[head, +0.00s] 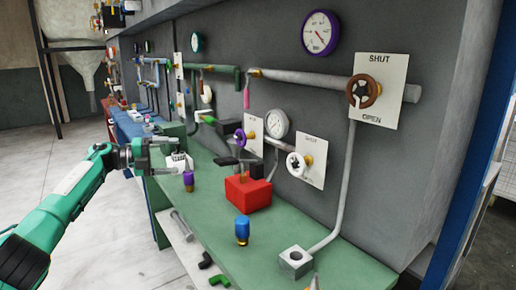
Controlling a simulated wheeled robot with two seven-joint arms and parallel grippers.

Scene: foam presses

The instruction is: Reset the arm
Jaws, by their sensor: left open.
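My left arm (68,207) is green and comes in from the left, reaching out level toward the bench. Its gripper (170,156) is open at the near left edge of the green bench top (285,228). Its two fingers point right and stand apart. A small white block with dark markings (180,164) shows just behind the fingers. I cannot tell whether they touch it. I see nothing held. My right arm and gripper are not in view.
On the bench are a purple-topped bottle (188,181), a red block (248,194), a blue bottle (242,230) and a grey socket block (295,262). Pipes, gauges and valve wheels, including a brown one (364,91), line the grey wall. Open floor (110,245) lies left.

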